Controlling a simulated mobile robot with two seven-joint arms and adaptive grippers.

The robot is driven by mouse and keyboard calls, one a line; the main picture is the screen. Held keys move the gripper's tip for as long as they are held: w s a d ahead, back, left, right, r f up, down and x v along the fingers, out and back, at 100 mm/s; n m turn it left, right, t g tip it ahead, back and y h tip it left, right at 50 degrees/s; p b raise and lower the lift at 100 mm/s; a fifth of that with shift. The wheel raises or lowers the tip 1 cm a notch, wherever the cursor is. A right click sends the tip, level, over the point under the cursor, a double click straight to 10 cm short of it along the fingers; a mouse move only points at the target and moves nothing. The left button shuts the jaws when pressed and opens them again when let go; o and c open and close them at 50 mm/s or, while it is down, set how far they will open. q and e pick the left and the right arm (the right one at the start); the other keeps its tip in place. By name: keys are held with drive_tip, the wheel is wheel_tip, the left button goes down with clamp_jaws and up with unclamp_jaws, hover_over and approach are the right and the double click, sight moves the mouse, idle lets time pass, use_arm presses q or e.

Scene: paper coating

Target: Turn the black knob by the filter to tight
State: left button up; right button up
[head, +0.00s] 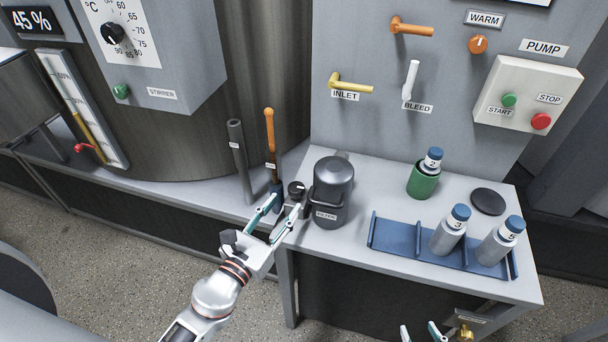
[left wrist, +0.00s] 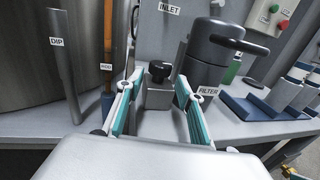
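The black knob (head: 296,187) sits on a small grey block just left of the dark grey filter housing (head: 333,190) labelled FILTER. The knob also shows in the left wrist view (left wrist: 160,70), centred beyond my left fingers. My left gripper (head: 285,203) is open, its fingers apart in front of the knob and its block. In the left wrist view, the fingertips (left wrist: 156,88) frame the knob's block from left and right; I cannot tell whether they touch it. My right gripper (head: 421,331) shows only its fingertips at the bottom edge; they are apart with nothing visible between them.
Close left of the knob stand an orange-handled tool (head: 270,135) and a grey DIP tube (head: 238,150). Right of the filter are a green holder (head: 422,182) with bottle 2, a blue rack (head: 405,240) with two bottles, and a black disc (head: 488,201). A brass fitting (head: 465,332) is below.

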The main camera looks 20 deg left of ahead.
sight(292, 195)
use_arm(q)
drive_tip(key=shift+w+d+r, duration=0.1)
drive_tip(key=shift+w+r, duration=0.05)
drive_tip(key=shift+w, duration=0.25)
drive_tip(key=p+x, duration=0.1)
drive_tip(key=x, duration=0.4)
drive_tip(key=shift+w+d, duration=0.1)
drive_tip(key=shift+w, duration=0.15)
drive_tip(key=shift+w+d, duration=0.1)
drive_tip(key=shift+w, duration=0.3)
drive_tip(key=shift+c, duration=0.4)
drive_tip(key=c, duration=0.8)
